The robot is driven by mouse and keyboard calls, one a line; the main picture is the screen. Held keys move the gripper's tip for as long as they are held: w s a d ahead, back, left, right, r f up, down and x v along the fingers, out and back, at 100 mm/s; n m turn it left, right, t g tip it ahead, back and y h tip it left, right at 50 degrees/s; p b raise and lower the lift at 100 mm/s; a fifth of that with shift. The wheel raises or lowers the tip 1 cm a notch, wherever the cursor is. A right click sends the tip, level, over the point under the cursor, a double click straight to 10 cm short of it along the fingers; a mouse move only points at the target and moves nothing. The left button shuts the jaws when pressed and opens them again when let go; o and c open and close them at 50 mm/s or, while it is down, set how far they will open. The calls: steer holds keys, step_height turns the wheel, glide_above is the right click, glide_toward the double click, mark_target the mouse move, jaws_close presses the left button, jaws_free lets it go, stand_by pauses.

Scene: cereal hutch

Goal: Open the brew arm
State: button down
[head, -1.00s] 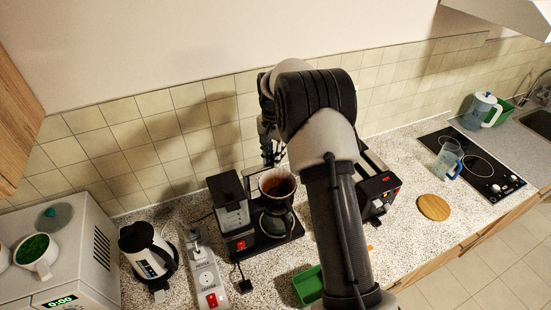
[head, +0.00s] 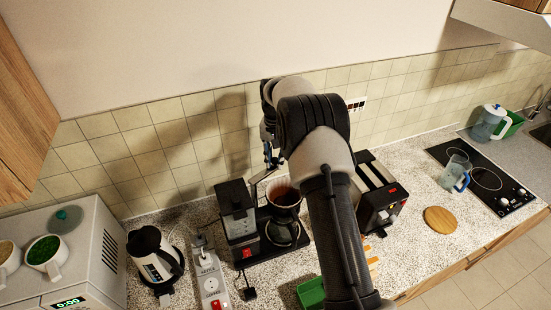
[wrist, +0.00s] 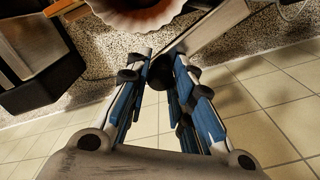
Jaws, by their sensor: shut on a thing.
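The coffee maker has a black body (head: 236,218) with a red switch and a glass carafe (head: 284,234). A pale filter with brown contents (head: 285,194) sits above the carafe, its top uncovered; it also shows at the top of the wrist view (wrist: 145,14). The brew arm (head: 263,178) is a light grey bar reaching from the machine's top back towards the wall, swung aside from the filter. In the wrist view the brew arm (wrist: 212,29) runs down to my gripper (wrist: 168,66), which is shut on its dark end. My gripper (head: 270,155) shows partly in the head view, behind the filter.
A black toaster (head: 378,200) stands right of the coffee maker, partly behind my arm. A green container (head: 311,292) lies in front. The tiled wall (head: 205,150) is close behind my gripper.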

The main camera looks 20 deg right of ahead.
steer(key=c, duration=1.4)
jaws_free()
step_height(320, 180, up, 12)
